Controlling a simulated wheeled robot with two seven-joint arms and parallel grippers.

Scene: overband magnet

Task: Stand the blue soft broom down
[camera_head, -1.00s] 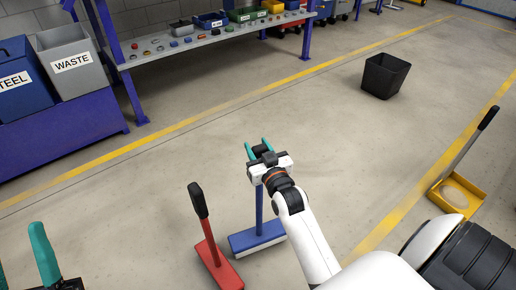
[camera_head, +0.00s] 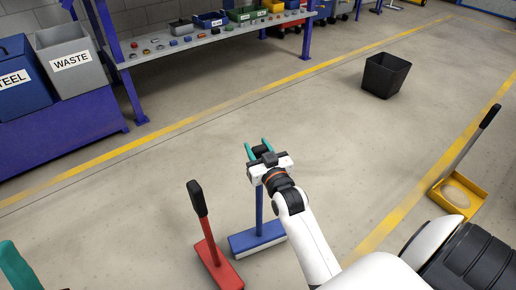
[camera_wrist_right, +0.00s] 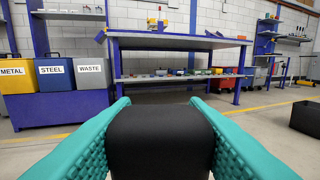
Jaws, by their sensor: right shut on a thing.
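The blue soft broom (camera_head: 257,238) stands upright in the middle of the head view, its blue head with a pale bristle edge at floor level. I cannot tell whether the bristles touch the floor. My right gripper (camera_head: 260,150) is shut on the black top of its handle. In the right wrist view the black grip (camera_wrist_right: 160,140) fills the space between the teal fingers. My left gripper (camera_head: 15,268) shows only as a teal finger at the lower left edge, away from the broom.
A red broom (camera_head: 213,250) with a black grip stands just left of the blue one. A yellow dustpan (camera_head: 458,197) is at the right, and a black bin (camera_head: 385,76) stands farther back. Steel and waste bins and a blue-legged workbench (camera_head: 215,38) line the back. The middle floor is clear.

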